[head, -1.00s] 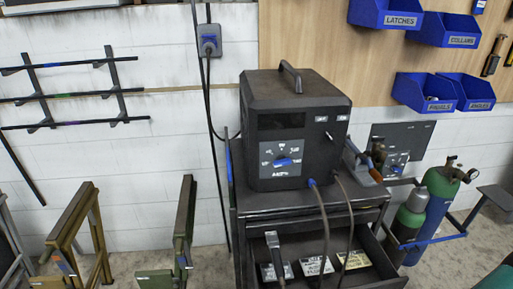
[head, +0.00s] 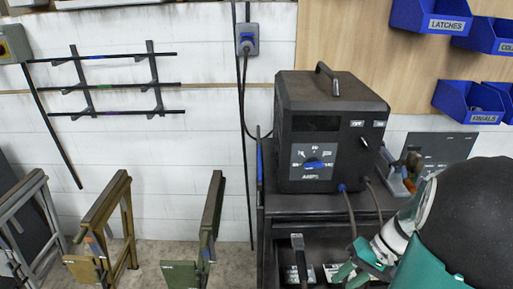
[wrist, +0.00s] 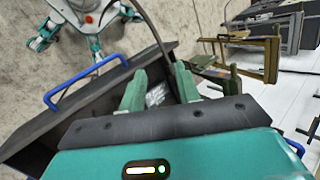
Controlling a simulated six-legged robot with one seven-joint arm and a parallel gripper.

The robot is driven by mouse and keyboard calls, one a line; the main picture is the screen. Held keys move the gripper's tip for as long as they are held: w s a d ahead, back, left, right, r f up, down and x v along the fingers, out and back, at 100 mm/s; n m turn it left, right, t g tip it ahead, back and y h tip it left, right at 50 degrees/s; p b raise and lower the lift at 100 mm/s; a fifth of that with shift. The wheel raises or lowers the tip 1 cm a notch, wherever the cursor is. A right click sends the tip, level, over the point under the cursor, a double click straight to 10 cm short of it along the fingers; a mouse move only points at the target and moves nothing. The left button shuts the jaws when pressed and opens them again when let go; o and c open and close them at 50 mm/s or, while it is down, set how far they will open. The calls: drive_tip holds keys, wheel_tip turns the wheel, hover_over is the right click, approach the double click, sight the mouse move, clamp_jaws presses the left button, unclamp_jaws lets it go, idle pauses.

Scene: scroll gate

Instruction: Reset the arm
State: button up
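My gripper (wrist: 159,82) shows in the wrist view with its two green fingers spread apart and nothing held between them. A dark open drawer (wrist: 105,100) with a blue handle lies beyond the fingers, with pale cards inside. In the head view, my teal, white and black arm comes in from the lower right, and my gripper (head: 350,262) is over the drawer area of the dark cabinet (head: 325,212). The arm hides much of the drawer and the cabinet's right side.
A black welder (head: 328,130) with an amps dial stands on the cabinet, its cables (head: 351,212) hanging close to my gripper. Stands (head: 100,225) are at the left. Blue bins (head: 433,17) and a rod rack (head: 110,85) are on the wall.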

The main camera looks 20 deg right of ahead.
drive_tip(key=a+r+n+t+h, duration=0.4)
drive_tip(key=a+r+h, duration=0.3)
drive_tip(key=a+r, duration=0.9)
drive_tip(key=shift+w+a+n+t, duration=0.2)
drive_tip(key=shift+a+n+t, duration=0.25)
drive_tip(key=shift+a, duration=0.5)
